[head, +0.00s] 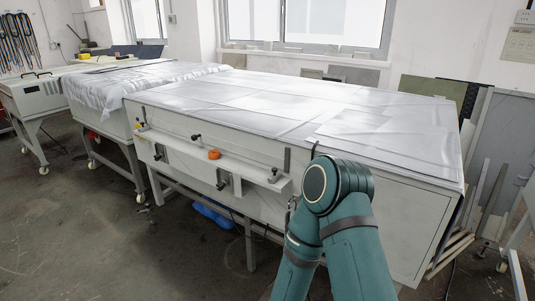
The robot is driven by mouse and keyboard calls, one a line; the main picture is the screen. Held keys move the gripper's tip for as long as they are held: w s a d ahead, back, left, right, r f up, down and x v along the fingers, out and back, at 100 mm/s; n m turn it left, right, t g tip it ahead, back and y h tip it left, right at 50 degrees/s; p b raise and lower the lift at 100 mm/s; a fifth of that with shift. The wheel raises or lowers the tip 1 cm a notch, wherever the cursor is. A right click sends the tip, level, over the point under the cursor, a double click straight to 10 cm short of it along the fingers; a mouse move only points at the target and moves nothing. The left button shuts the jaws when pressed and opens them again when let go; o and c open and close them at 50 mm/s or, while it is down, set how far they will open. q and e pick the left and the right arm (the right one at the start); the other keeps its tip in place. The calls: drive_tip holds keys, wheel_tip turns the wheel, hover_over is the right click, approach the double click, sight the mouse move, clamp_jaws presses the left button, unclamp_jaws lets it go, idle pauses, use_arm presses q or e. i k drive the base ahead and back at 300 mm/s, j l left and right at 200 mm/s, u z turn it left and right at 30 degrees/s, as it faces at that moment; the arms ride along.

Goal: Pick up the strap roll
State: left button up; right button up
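A small orange, round object (214,154), which looks like the strap roll, sits on the narrow front ledge (185,156) of the large white processor. It is small in the head view, but nothing covers it. One teal arm of mine, bent at its elbow, rises from the bottom right of centre in front of the processor. Its gripper does not show, and my other arm is out of view. The orange object stands clear of the arm, to its left.
The processor (390,200) has a grey sheet-covered top. Dark clamps or knobs (222,180) line its ledge. A second covered table (150,80) stands behind left. A blue item (212,215) lies on the floor underneath. Panels lean at the right. The front-left floor is clear.

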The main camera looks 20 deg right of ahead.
sight(215, 155)
drive_tip(key=z, duration=0.85)
drive_tip(key=i+j+z, duration=0.25)
drive_tip(key=z, duration=0.15)
drive_tip(key=i+j+z, duration=0.2)
drive_tip(key=j+z, duration=0.15)
drive_tip(key=j, duration=0.2)
drive_tip(key=i+j, duration=0.1)
drive_tip(key=j, duration=0.2)
drive_tip(key=i+j+z, duration=0.15)
drive_tip(key=j, duration=0.45)
drive_tip(key=i+z, duration=0.05)
